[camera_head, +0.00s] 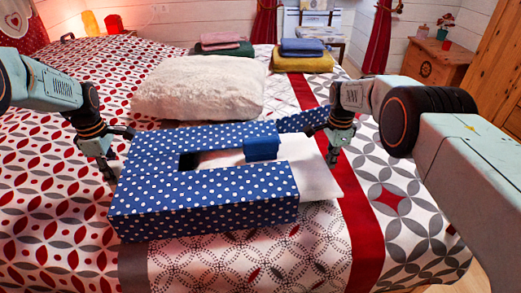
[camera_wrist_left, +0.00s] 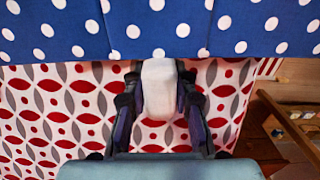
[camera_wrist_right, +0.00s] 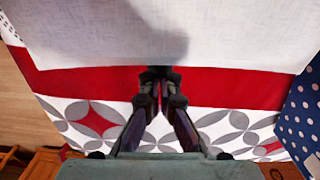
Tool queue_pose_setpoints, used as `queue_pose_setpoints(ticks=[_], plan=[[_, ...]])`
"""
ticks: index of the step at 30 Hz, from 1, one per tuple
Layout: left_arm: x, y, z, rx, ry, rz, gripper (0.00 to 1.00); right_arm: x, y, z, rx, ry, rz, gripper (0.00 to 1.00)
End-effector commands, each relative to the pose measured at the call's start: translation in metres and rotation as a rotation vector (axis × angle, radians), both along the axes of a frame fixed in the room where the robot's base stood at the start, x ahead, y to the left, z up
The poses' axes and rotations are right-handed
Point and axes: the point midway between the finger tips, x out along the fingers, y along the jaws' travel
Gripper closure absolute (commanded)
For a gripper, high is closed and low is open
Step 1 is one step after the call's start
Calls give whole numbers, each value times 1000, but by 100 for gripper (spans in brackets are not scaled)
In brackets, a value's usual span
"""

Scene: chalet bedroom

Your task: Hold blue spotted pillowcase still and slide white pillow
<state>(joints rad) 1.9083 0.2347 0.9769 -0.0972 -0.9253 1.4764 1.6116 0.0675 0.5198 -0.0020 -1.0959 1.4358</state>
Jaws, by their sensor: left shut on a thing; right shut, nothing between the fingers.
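The blue spotted pillowcase (camera_head: 200,207) lies on the bed as a boxy shape with a gap in its top. The flat white pillow (camera_head: 312,178) shows through the gap and sticks out at the right end. A plain blue block (camera_head: 262,141) sits over it. My left gripper (camera_head: 118,150) is at the pillowcase's left edge, shut on a white tab (camera_wrist_left: 160,88) beside the spotted cloth (camera_wrist_left: 150,28). My right gripper (camera_head: 334,152) is shut and empty by the pillow's right end; in the right wrist view its fingertips (camera_wrist_right: 160,75) are near the white edge (camera_wrist_right: 110,35).
A fluffy cream cushion (camera_head: 200,86) lies behind the pillowcase. Folded cloths (camera_head: 222,43) and a blue-and-yellow stack (camera_head: 303,56) are at the back of the bed. A wooden nightstand (camera_head: 438,61) stands at the right. The front bedspread (camera_head: 240,262) is clear.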

Motion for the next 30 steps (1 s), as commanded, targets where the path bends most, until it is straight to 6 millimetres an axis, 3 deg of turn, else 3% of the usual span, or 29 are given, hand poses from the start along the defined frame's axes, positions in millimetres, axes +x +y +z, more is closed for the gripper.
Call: queue_pose_setpoints(ticks=[14, 17, 27, 30], plan=[[0, -1, 1, -1, -1, -1, 100, 1, 10, 2, -1, -4, 1, 100], [0, -1, 1, -1, -1, -1, 100, 0, 32, 3, -1, -3, 5, 100], [0, 0, 1, -1, -1, -1, 100, -7, 131, 2, -1, -5, 4, 100], [0, 0, 1, -1, -1, -1, 100, -9, 151, 2, -1, -4, 2, 100]])
